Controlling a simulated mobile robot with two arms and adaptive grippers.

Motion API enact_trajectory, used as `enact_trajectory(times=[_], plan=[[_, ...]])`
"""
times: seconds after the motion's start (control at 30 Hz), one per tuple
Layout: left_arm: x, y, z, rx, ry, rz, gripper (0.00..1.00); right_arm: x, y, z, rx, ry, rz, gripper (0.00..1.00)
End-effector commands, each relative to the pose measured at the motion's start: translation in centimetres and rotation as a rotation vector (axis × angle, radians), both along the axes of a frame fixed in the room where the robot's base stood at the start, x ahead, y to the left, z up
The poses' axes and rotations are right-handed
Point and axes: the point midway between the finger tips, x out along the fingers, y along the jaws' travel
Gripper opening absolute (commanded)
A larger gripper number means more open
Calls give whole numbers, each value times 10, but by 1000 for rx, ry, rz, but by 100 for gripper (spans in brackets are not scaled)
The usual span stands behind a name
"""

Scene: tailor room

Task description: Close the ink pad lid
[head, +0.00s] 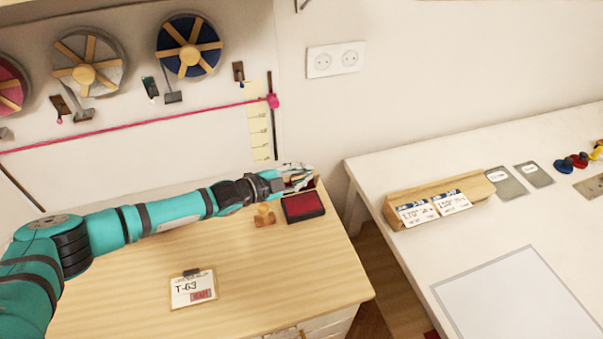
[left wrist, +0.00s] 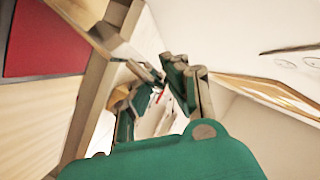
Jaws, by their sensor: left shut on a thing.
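The ink pad (head: 303,206) lies near the right back corner of the wooden table, with its dark red inking surface showing. The red pad (left wrist: 45,42) also fills the upper left of the left wrist view. Its raised lid (head: 314,183) stands along the pad's far side, mostly hidden by my gripper. My left gripper (head: 298,177) is at the lid, just behind the pad, and is shut on it. The left wrist view shows the fingers (left wrist: 157,92) close up, but the contact is unclear there. My right gripper is in neither view.
A wooden stamp (head: 264,214) stands just left of the pad. A T-63 card (head: 193,288) lies at the front of the wooden table (head: 270,275). A gap separates it from a white table (head: 415,255) at right. Ribbon spools (head: 189,46) hang on the wall.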

Motion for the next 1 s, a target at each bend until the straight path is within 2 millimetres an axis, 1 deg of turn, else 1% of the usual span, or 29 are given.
enact_trajectory(times=[0.17, 0.37, 0.7, 0.9, 1.0], plan=[[-5, -2, -2, 12, -41, 1, 0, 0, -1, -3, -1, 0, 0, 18], [-17, -7, -9, 56, -147, 2, 0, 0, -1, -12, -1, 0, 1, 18], [-38, -16, -26, 153, -383, 2, 0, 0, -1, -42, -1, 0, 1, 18], [-46, -19, -32, 195, -481, 1, 0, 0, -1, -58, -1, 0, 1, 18], [-48, -20, -34, 208, -513, 1, 0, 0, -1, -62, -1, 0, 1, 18]])
